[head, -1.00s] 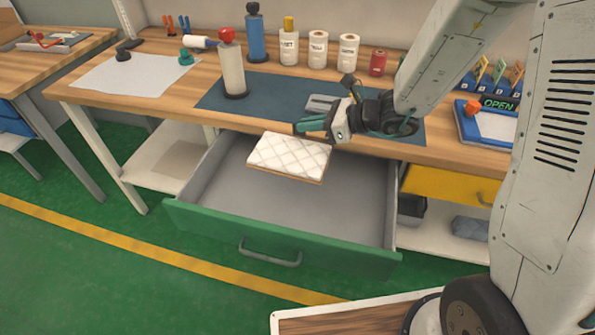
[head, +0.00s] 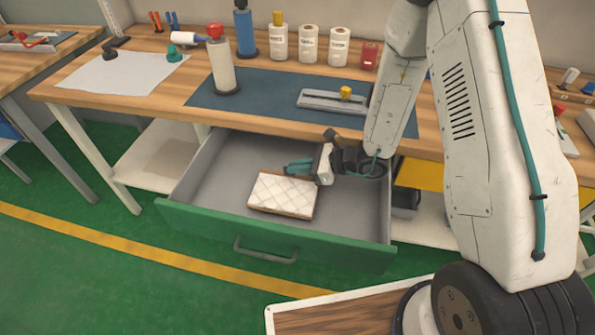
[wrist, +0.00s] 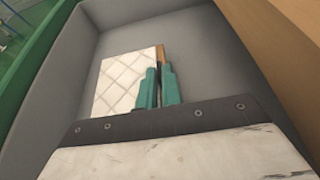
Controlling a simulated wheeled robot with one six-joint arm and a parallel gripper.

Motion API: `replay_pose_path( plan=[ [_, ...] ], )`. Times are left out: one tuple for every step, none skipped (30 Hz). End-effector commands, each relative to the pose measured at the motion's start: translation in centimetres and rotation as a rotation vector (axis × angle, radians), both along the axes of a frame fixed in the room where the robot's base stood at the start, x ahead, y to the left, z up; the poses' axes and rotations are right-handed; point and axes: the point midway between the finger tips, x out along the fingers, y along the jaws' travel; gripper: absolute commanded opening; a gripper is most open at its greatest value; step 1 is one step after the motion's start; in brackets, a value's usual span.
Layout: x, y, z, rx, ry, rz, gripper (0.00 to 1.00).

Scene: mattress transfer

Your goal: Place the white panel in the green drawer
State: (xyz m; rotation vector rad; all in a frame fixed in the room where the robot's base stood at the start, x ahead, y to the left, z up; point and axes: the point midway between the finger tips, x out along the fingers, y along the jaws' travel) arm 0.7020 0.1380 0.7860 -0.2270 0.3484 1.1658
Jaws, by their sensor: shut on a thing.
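The white panel (head: 283,194), quilted on top with a wooden underside, is inside the open green drawer (head: 270,237), near its front middle. Whether it touches the drawer floor I cannot tell. My gripper (head: 300,167) is inside the drawer at the panel's back right edge, its teal fingers shut on the panel. The wrist view shows the panel (wrist: 124,80) beyond and left of the fingers (wrist: 160,85), which grip its near edge. The fingers cover part of that edge.
The workbench (head: 150,105) stands above and behind the drawer, with several bottles and rolls and a grey metal tool (head: 330,103). A yellow drawer (head: 420,174) is to the right. The grey drawer floor (head: 345,205) is clear around the panel.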

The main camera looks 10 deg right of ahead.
Motion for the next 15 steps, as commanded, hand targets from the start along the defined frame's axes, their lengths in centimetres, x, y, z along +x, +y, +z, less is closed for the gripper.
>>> replay_pose_path(
  plan=[
    [0.0,0.0,-0.8,0.002,0.004,-0.001,0.0],
    [0.0,0.0,-1.2,0.002,0.004,-0.001,0.0],
    [0.0,0.1,-1.6,0.001,0.002,0.0,0.0],
    [0.0,0.1,-1.8,0.002,0.002,0.0,0.0],
    [0.0,0.1,-2.0,0.001,0.001,0.001,0.0],
    [0.0,0.1,-2.1,0.001,0.001,0.001,0.0],
    [0.0,0.1,-2.1,0.001,0.001,0.001,0.0],
    [0.0,0.1,-2.1,0.001,0.0,0.001,0.0],
    [0.0,0.1,-2.1,0.001,0.0,0.001,0.0],
    [0.0,0.1,-2.0,0.001,0.0,0.001,0.0],
    [0.0,0.1,-2.0,0.001,0.0,0.001,0.0],
    [0.0,0.1,-2.0,0.001,0.0,0.001,0.0],
    [0.0,0.1,-2.1,0.001,0.0,0.001,0.0],
    [0.0,0.1,-2.1,0.001,0.0,0.001,0.0],
    [0.0,0.1,-2.2,0.0,0.001,0.001,0.0]
  ],
)
